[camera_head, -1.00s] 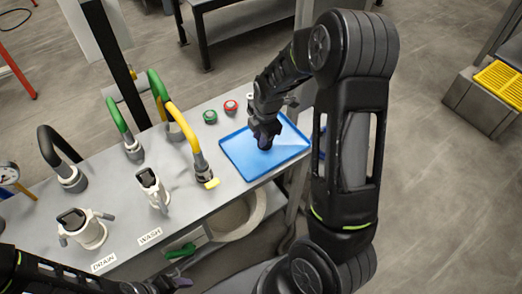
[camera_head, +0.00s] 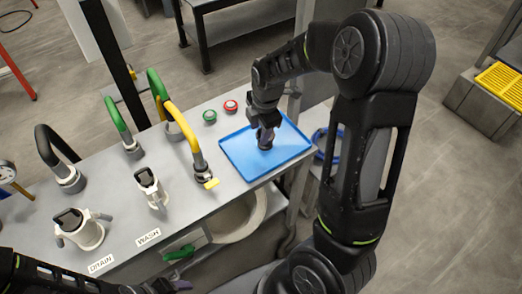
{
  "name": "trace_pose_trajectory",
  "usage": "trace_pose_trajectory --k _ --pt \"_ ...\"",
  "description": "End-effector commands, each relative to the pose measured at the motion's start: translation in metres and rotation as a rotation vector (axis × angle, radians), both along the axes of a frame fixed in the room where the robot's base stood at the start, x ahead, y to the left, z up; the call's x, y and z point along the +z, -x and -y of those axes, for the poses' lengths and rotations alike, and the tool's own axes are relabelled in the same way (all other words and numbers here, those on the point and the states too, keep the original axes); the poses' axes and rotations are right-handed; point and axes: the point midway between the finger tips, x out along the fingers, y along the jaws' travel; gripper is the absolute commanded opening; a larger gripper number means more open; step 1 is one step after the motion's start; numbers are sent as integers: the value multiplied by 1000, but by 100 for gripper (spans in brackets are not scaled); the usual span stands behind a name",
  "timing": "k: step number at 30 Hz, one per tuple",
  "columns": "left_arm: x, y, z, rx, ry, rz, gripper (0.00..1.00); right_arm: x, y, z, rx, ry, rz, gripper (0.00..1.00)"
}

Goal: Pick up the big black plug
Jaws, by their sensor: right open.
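A blue tray (camera_head: 293,148) lies on the grey bench top. A small dark round piece, which looks like the black plug (camera_head: 265,144), is on the tray, partly hidden by my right gripper. My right gripper (camera_head: 265,132) points down over it with its jaws open. I cannot tell whether the fingers are around the plug or just above it. My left gripper (camera_head: 172,287) is at the bottom edge, below the bench front, cut off and too small to read.
Hoses with green, yellow and black handles stand on the bench left of the tray, the yellow hose (camera_head: 183,125) nearest. A green button (camera_head: 209,116) and a red button (camera_head: 231,105) sit behind. White fittings (camera_head: 80,230) stand at the front left.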

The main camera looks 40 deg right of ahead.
Motion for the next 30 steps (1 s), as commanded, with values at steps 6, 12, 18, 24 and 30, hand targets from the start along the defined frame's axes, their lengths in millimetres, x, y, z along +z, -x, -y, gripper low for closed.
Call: trace_pose_trajectory --k 6,12,18,24,30 --pt "-2 -1 0 -1 1 1 63 -8 0 1 -525 -95 3 62" --pt "-3 -1 0 0 1 2 63 -15 1 6 -1214 -219 13 78" --pt "-4 -1 0 -1 2 3 63 -18 2 11 -1917 -349 28 78" --pt "-3 -1 1 -1 2 3 63 -19 1 16 -2570 -483 40 78" --pt "-3 -1 1 -1 2 3 63 -19 0 15 -2947 -564 41 78"
